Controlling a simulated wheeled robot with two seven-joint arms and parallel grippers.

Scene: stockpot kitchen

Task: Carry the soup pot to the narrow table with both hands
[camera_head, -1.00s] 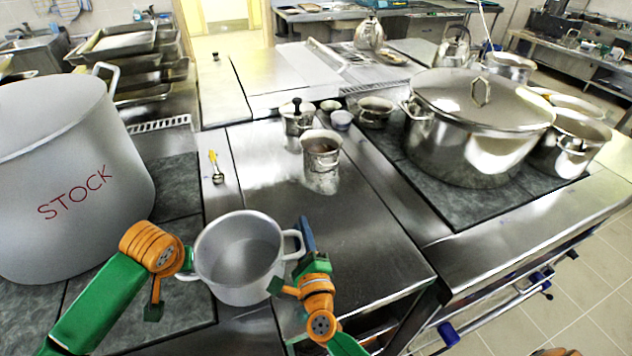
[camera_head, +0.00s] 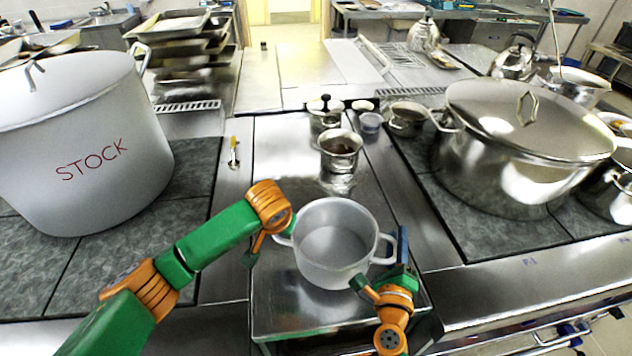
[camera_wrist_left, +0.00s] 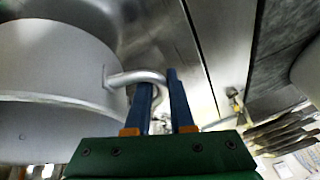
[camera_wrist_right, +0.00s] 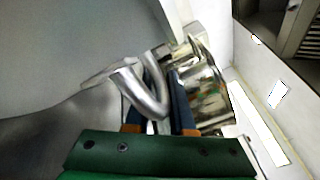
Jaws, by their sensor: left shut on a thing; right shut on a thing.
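The soup pot (camera_head: 332,262) is a light grey, open, empty-looking pot with a loop handle on each side. That handle (camera_wrist_left: 136,77) runs between the blue fingers in the left wrist view. My right gripper (camera_head: 382,268) is shut on the right handle, which also shows in the right wrist view (camera_wrist_right: 140,95). I cannot tell the gap between the pot's base and the steel surface. I cannot make out which surface is the narrow table.
A large STOCK pot (camera_head: 90,150) stands on the left hob. A big lidded steel pot (camera_head: 500,165) stands on the right hob.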

